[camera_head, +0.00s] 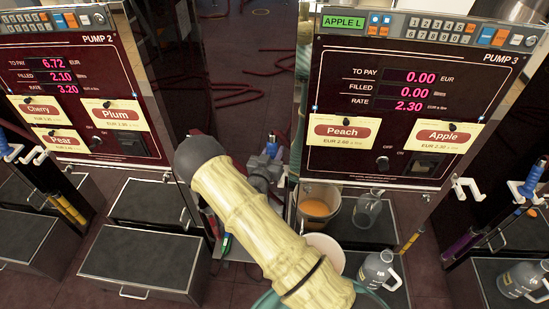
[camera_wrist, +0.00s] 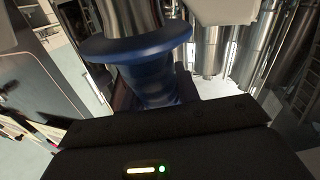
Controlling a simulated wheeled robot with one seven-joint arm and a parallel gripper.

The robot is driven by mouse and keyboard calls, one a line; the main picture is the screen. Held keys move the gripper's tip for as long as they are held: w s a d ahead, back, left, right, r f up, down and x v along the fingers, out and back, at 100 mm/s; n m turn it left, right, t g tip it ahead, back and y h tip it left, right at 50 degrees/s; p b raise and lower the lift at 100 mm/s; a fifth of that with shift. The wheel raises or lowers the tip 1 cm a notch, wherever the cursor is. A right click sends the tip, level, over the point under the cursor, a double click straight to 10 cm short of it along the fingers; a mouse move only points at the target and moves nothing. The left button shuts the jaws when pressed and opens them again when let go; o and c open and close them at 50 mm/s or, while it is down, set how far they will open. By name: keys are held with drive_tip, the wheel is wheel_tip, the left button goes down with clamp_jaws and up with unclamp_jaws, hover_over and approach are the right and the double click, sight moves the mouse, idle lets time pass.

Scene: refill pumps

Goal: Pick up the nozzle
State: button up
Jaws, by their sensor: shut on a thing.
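A blue nozzle with a wide flange and a metal part (camera_wrist: 150,82) fills the upper middle of the wrist view. My gripper (camera_wrist: 160,108) is shut on its blue body, and the black gripper housing hides its lower end. In the head view a small blue part of the nozzle (camera_head: 271,149) shows at my gripper (camera_head: 265,166), between pump 2 and pump 3. My pale, ringed arm covers much of the area below. The fingertips are hard to make out in the head view.
Pump 2 (camera_head: 85,95) stands at left and pump 3 (camera_head: 400,95) at right, showing 0.00 filled. Another blue nozzle (camera_head: 530,182) is at far right.

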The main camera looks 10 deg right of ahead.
sight(272, 136)
drive_tip(key=r, duration=0.6)
drive_tip(key=r+b, duration=0.1)
drive_tip(key=r, duration=0.2)
drive_tip(key=shift+s+a, duration=0.15)
drive_tip(key=shift+a, duration=0.2)
drive_tip(key=s+a+b, duration=0.1)
drive_tip(key=s+a, duration=0.2)
drive_tip(key=a, duration=0.5)
drive_tip(key=s+a+b, duration=0.2)
drive_tip(key=s+a, duration=0.2)
drive_tip(key=a, duration=0.5)
drive_tip(key=shift+a, duration=0.3)
